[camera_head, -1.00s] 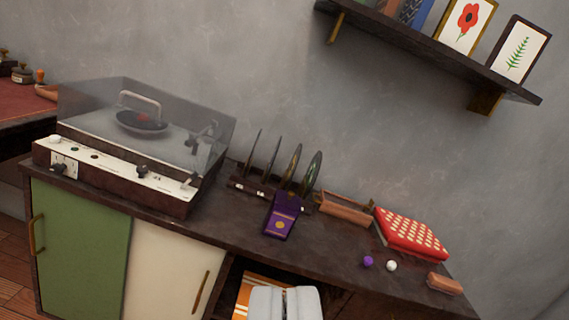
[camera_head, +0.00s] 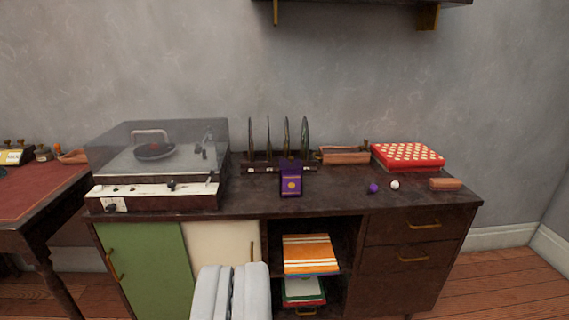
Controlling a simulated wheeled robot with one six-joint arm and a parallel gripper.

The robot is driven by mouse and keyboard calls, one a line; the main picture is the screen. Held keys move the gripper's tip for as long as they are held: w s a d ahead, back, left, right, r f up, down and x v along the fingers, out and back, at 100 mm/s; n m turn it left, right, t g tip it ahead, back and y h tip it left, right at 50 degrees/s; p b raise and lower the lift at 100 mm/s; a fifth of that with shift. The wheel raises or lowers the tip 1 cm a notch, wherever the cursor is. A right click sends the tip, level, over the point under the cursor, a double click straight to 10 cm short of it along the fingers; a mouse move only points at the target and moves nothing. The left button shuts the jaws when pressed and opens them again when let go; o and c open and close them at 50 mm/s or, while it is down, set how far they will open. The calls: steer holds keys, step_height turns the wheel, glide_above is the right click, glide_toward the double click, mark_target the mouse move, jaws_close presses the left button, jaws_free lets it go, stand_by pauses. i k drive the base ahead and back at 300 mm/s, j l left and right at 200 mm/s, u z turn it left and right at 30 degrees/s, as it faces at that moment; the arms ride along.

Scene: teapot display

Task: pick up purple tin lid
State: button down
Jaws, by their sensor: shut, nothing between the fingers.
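A purple tin (camera_head: 290,187) with a gold emblem stands on the dark cabinet top, in front of the rack of records. A darker purple flap rises at its back edge; I cannot tell whether this is its lid or part of the tin. No separate purple lid shows. My gripper (camera_head: 231,280) is at the bottom of the view, left of the middle, its two pale fingers together and empty. It appears well in front of and below the tin, apart from it.
A record player (camera_head: 155,165) under a clear cover stands at left. A record rack (camera_head: 262,164), a wooden tray (camera_head: 343,158), a red dotted box (camera_head: 408,156), a purple ball (camera_head: 373,188), a white ball (camera_head: 395,185) and a brown block (camera_head: 446,184) share the cabinet top (camera_head: 335,198). A shelf hangs above.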

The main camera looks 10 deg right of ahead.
mark_target(290, 164)
steer(key=i+l, duration=0.15)
steer(key=i, duration=0.3)
steer(key=i+l, duration=0.1)
steer(key=i, duration=0.3)
steer(key=i+l, duration=0.15)
steer(key=i, duration=0.3)
steer(key=z, duration=0.05)
